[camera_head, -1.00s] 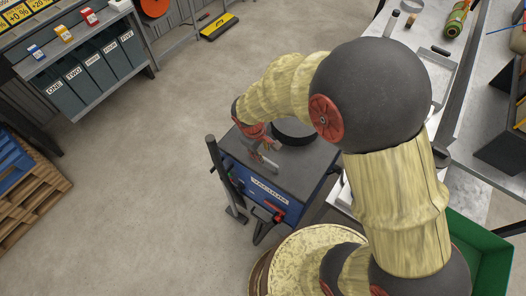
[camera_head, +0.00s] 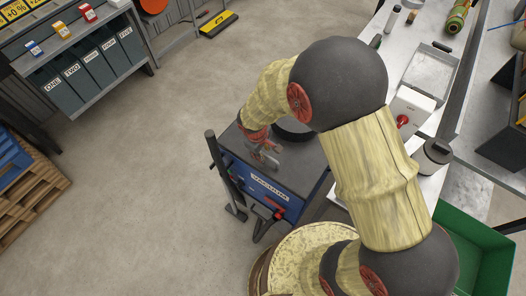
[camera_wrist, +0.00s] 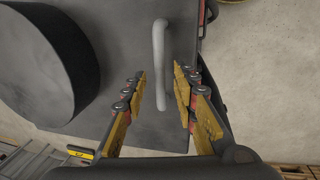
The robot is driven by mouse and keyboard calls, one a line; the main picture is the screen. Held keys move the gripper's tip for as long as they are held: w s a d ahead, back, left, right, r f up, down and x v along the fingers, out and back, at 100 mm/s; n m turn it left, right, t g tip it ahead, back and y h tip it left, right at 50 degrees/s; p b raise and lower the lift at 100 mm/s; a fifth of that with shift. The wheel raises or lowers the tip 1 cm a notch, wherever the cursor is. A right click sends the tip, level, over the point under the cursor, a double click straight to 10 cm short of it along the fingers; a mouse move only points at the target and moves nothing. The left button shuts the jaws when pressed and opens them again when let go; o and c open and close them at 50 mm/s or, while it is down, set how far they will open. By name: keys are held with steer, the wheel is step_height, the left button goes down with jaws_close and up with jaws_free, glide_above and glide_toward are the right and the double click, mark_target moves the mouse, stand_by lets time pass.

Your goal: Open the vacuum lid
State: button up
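The vacuum (camera_head: 262,187) is a blue box with a dark grey lid (camera_head: 305,160), and it stands on the floor near the middle of the head view. The lid lies flat and shut. A pale grey bar handle (camera_wrist: 160,60) stands on the lid in the wrist view. My gripper (camera_wrist: 161,78) is open, with one yellow finger on each side of the handle's near end. I see gaps between the fingers and the handle, and no clear contact. In the head view my gripper (camera_head: 264,158) is over the lid's left part, and my arm hides some of the lid.
A dark round cylinder (camera_wrist: 40,60) stands on the lid left of my gripper. A dark upright post (camera_head: 222,170) stands at the vacuum's left side. A metal workbench (camera_head: 425,85) with a white box (camera_head: 408,112) is to the right. The floor (camera_head: 130,200) to the left is clear.

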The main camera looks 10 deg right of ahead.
steer(key=shift+c, duration=1)
jaws_close()
